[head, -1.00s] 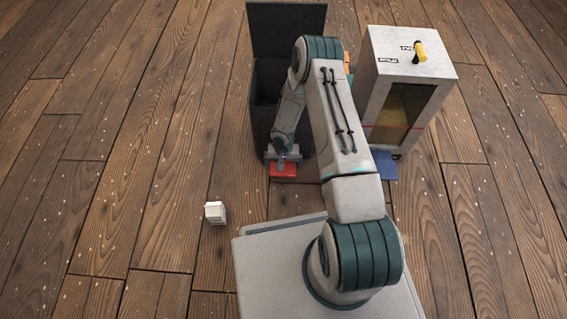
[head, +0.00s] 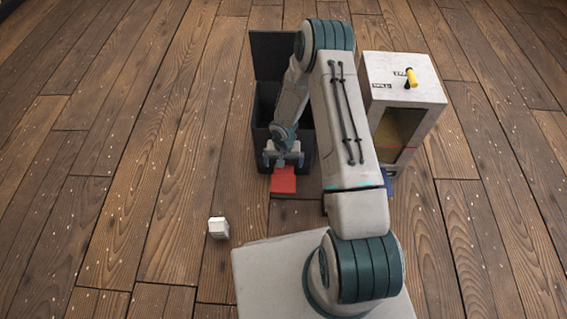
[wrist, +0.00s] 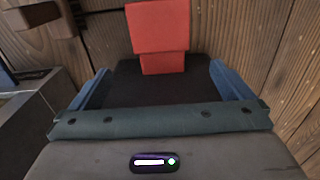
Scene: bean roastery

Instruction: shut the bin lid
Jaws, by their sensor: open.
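The bin (head: 263,110) is a dark, tall box, partly hidden behind my arm. Its lid (head: 277,57) stands upright at the back, open. A red pedal (head: 284,181) juts out low at the bin's front. My gripper (head: 283,158) is open and empty at the bin's front, just behind the pedal in the head view. In the wrist view, the red pedal (wrist: 160,30) lies beyond the two spread blue fingers (wrist: 160,88), with a dark surface between them. I cannot tell whether the gripper touches the bin or pedal.
A pale cabinet (head: 419,82) with an open front stands right of the bin, with a yellow-handled thing (head: 411,77) on top. A blue piece (head: 389,180) shows low beside it. A small white box (head: 218,228) lies on the floor. The floor at left is clear.

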